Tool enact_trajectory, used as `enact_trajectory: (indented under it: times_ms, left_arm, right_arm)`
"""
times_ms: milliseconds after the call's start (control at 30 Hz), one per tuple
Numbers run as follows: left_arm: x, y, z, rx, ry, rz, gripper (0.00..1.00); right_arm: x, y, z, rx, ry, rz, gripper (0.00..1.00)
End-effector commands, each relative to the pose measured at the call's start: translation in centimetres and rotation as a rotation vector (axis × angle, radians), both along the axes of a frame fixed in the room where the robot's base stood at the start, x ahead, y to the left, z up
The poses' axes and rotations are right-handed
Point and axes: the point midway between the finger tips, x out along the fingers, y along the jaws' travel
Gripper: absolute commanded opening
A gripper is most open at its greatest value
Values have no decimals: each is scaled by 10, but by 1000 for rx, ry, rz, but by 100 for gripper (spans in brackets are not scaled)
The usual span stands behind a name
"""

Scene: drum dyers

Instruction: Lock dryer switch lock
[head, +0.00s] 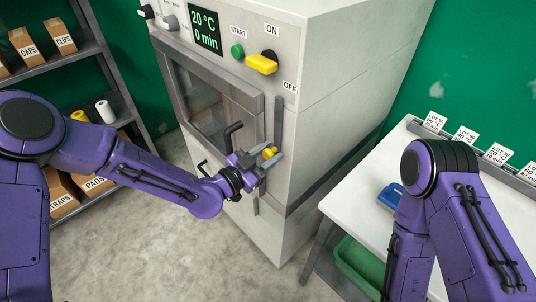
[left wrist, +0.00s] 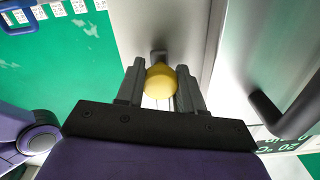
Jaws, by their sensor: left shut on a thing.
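The dryer (head: 330,80) is a tall light-grey cabinet with a windowed door (head: 205,105). A yellow ball knob (head: 269,152) is at the right edge of the door; it also shows in the left wrist view (left wrist: 161,80). My left gripper (head: 264,160) is shut on this knob, which sits between its two fingers in the left wrist view. I cannot tell which part is the switch lock. My right gripper is not in view.
A dark door handle (head: 232,135) stands close beside my left gripper. A green START button (head: 237,51) and a display reading 20 °C, 0 min are above. A white table (head: 365,190) with lot cards and a blue-handled item is on the right; shelves (head: 75,85) on the left.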

Motion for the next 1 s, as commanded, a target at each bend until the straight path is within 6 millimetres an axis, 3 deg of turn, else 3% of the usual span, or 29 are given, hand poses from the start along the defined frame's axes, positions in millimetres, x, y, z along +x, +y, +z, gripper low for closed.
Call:
enact_trajectory:
  times_ms: [33, 167, 467, 500, 567, 867, 1000]
  left_arm:
    - [1, 0, 14, -2, -4, 0, 0]
    - [1, 0, 36, 0, -4, 0, 0]
    - [1, 0, 39, -4, -6, 2, 0]
    - [2, 0, 39, -5, -6, 3, 47]
    - [2, 0, 39, -5, -6, 3, 62]
    - [0, 2, 37, -2, -3, 2, 62]
    - [-14, 17, 34, -3, -3, 4, 62]
  right_arm:
    - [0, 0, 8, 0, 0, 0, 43]
    - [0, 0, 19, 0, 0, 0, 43]
    - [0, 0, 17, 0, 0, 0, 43]
    - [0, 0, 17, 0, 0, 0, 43]
    - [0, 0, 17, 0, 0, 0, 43]
    - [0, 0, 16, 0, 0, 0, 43]
    - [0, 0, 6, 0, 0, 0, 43]
